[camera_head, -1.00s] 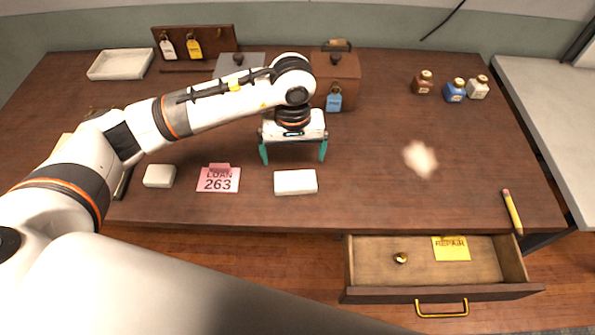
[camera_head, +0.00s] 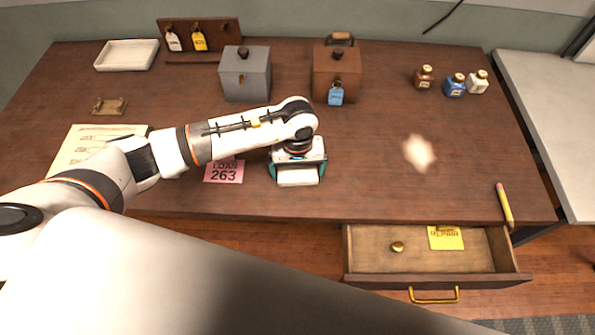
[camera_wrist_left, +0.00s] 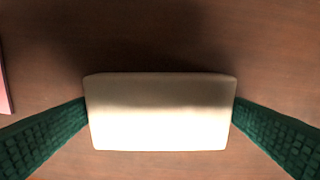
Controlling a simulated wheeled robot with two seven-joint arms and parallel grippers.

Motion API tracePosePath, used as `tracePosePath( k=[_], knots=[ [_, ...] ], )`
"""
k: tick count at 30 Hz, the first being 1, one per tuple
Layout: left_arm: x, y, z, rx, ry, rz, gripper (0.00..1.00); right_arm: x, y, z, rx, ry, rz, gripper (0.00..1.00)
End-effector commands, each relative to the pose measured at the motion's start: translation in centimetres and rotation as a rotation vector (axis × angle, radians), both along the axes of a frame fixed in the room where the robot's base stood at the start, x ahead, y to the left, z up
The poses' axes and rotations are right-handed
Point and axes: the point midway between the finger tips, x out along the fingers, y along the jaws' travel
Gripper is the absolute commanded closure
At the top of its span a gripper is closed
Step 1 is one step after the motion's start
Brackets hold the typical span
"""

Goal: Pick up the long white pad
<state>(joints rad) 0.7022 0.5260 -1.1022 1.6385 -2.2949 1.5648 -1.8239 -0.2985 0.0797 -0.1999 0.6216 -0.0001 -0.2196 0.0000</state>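The long white pad (camera_head: 298,177) lies flat on the brown desk near its front edge. My left gripper (camera_head: 298,172) is down over it, with one teal finger beside each short end. In the left wrist view the pad (camera_wrist_left: 160,112) lies crosswise between the fingertips, which are very close to its ends. I cannot tell whether they touch it. The fingers look still spread wide, and the pad rests on the desk. My right gripper is not in view.
A pink LOAN 263 card (camera_head: 223,171) lies just left of the pad. An open drawer (camera_head: 375,262) juts out below right. A grey box (camera_head: 245,82) and a brown box (camera_head: 336,65) stand behind. The desk right of the pad is mostly clear.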

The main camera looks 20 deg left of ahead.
Motion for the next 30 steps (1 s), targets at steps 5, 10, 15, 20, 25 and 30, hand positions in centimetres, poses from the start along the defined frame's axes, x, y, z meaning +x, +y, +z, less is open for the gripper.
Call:
tracePosePath(
  k=[5, 10, 15, 20, 25, 30],
  knots=[
    [0.0, 0.0, 0.0, 0.000, 0.000, 0.000, 0.28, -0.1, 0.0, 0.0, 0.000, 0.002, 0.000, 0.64],
    [0.0, 0.0, 0.0, 0.000, 0.000, 0.001, 0.31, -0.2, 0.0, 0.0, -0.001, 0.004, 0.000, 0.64],
    [0.0, 0.0, 0.1, 0.000, 0.000, 0.001, 0.31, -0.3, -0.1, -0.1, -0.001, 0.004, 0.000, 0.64],
    [0.1, 0.0, 1.4, -0.001, -0.004, 0.000, 0.31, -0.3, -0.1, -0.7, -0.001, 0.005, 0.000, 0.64],
    [0.2, 0.0, 4.8, 0.000, -0.008, -0.001, 0.31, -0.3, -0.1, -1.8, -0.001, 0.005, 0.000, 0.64],
    [0.1, 0.0, 7.9, 0.001, -0.004, -0.001, 0.31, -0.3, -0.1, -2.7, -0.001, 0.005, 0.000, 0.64]
  ],
)
